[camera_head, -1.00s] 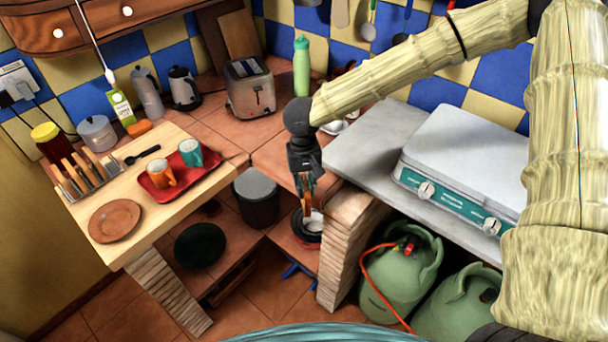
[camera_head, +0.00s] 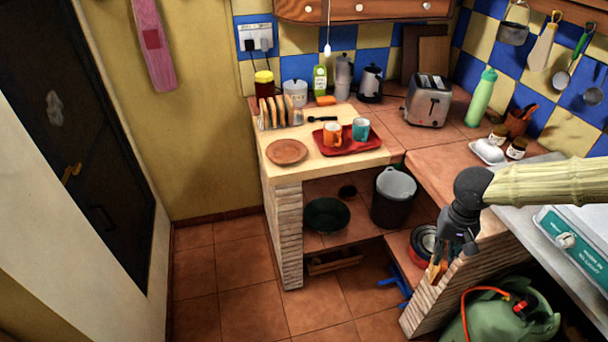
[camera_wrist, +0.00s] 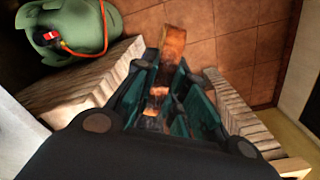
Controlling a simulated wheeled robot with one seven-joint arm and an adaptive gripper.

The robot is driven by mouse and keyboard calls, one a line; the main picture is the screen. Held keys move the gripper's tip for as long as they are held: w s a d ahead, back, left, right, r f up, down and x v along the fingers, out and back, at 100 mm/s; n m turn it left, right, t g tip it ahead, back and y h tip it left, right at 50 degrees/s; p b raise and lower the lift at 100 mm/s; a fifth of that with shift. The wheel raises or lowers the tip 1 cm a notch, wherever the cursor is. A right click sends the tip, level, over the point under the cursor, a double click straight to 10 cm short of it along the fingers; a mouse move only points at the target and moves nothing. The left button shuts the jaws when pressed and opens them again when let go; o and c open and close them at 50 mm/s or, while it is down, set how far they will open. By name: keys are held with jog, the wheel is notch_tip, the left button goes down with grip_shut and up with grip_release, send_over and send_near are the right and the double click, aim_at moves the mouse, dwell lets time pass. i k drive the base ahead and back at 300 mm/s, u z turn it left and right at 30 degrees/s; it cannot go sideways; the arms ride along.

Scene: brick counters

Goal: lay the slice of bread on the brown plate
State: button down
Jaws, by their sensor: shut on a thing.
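The brown plate (camera_head: 287,151) is empty and lies at the front left of the light wooden counter top. My gripper (camera_head: 444,259) points down at the right in the head view, in front of the brick-edged counter and well to the right of the plate. It is shut on the slice of bread (camera_head: 435,272), which sticks out below the fingertips. In the wrist view the bread (camera_wrist: 172,45) shows as a brown slab beyond the dark fingers (camera_wrist: 163,82).
A toast rack (camera_head: 279,113) with several slices stands behind the plate. A red tray (camera_head: 347,144) with an orange mug (camera_head: 332,133) and a teal mug (camera_head: 361,129) lies to its right. A toaster (camera_head: 428,101) stands farther right. The floor (camera_head: 235,285) at left is clear.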

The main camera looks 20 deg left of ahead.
aim_at(291, 160)
jog(key=u, duration=0.05)
jog(key=k, duration=0.95)
jog(key=u, duration=1.5)
jog(key=i, duration=1.75)
jog(key=z, duration=1.6)
